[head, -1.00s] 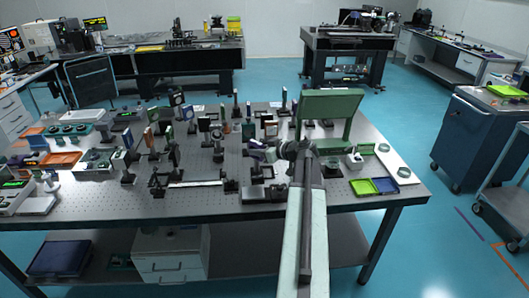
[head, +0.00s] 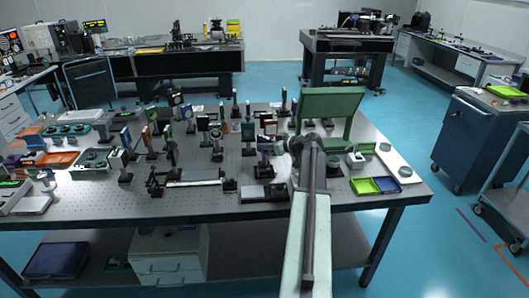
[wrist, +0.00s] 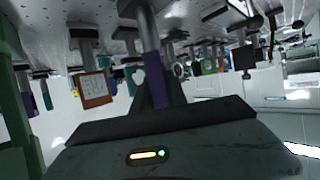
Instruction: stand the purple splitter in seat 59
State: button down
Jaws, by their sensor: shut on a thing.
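The purple splitter (head: 264,143) shows in the head view just left of my gripper (head: 280,147), looking upright with its dark post and base below it. The wrist view is upside down: the splitter's purple body (wrist: 160,92) lies in the middle at my gripper (wrist: 155,112), and a grey post (wrist: 148,28) runs up from it. My gripper is shut on the splitter; the fingertips are mostly hidden. I cannot read any seat number, so I cannot tell which spot is seat 59, or whether the base touches the table.
The perforated optical table (head: 120,205) carries several posts with optics close left of and behind my gripper. A green panel (head: 331,103) stands behind my arm. Green and blue trays (head: 374,186) lie at right.

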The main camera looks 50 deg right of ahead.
jog(key=shift+f+b, duration=0.35)
jog(key=shift+f, duration=0.5)
jog(key=shift+r, duration=0.15)
jog(key=c, duration=1.3)
grip_release()
jog(key=shift+r, duration=0.15)
jog(key=p+v, duration=0.5)
jog(key=v, duration=0.7)
jog(key=shift+s, duration=0.1)
